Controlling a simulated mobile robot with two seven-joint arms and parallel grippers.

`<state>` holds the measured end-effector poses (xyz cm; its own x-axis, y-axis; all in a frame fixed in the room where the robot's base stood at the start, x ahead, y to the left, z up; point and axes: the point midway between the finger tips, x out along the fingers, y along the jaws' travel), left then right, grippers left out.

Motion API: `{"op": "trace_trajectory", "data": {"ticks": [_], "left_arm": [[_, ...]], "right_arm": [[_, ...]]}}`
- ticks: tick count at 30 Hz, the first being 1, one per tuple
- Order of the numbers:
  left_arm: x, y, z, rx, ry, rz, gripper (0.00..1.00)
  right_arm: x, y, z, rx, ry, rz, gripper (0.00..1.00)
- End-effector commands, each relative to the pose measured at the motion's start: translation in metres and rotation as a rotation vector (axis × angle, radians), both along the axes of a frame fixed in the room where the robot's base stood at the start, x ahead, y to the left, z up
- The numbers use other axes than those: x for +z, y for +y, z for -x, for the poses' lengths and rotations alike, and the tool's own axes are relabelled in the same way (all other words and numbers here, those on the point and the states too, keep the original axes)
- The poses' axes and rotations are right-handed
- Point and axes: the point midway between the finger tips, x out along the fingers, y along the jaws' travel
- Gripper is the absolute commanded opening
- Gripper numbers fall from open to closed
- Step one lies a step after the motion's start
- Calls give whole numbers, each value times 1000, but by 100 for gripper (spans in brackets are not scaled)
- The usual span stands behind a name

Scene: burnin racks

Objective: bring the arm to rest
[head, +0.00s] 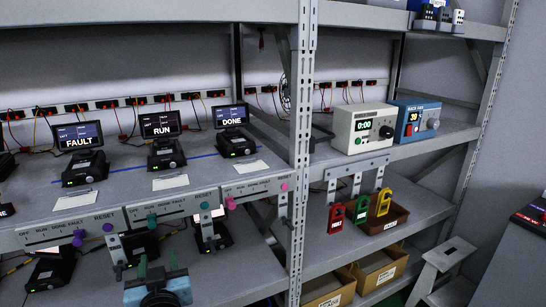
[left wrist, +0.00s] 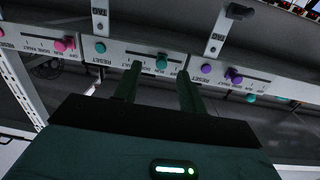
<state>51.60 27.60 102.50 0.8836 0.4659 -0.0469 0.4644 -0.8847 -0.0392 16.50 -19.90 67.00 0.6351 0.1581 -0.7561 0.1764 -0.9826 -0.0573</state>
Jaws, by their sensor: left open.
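My left gripper (head: 158,262) is at the bottom of the head view, just in front of and below the shelf-edge control strip (head: 165,208). Its two dark green fingers are apart with nothing held between them. In the left wrist view the same gripper (left wrist: 159,73) points at the strip, which shows upside down. A teal knob (left wrist: 161,61) on the strip appears between the fingertips, and I cannot tell how much gap there is. The strip carries teal, purple and pink knobs. My right gripper is in neither view.
Three screens on the shelf read FAULT (head: 78,136), RUN (head: 160,125) and DONE (head: 231,115). A rack post (head: 301,150) stands right of them. Beyond it are a white box (head: 362,130), a blue box (head: 415,120) and hanging red, green and yellow tags. A grey step stool (head: 446,262) stands right.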

Motion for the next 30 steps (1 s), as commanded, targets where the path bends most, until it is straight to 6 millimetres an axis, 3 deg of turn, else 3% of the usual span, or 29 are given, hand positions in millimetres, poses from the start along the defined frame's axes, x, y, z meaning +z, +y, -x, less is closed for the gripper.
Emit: {"op": "trace_trajectory", "data": {"ticks": [5,8,12,15,21,24,30], "left_arm": [[-92,-19,31,-163,217,-22,41],[-148,-33,63,-272,338,-17,41],[-215,-49,122,-408,483,13,41],[-253,-59,171,-491,566,47,41],[-303,-70,268,-598,684,128,41],[-314,-72,301,-622,715,157,41],[-321,-73,327,-636,737,181,41]], "right_arm": [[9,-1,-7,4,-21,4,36],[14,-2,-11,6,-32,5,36],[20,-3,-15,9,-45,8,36],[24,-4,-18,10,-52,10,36],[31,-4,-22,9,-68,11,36],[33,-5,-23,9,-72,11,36],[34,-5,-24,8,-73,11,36]]}}
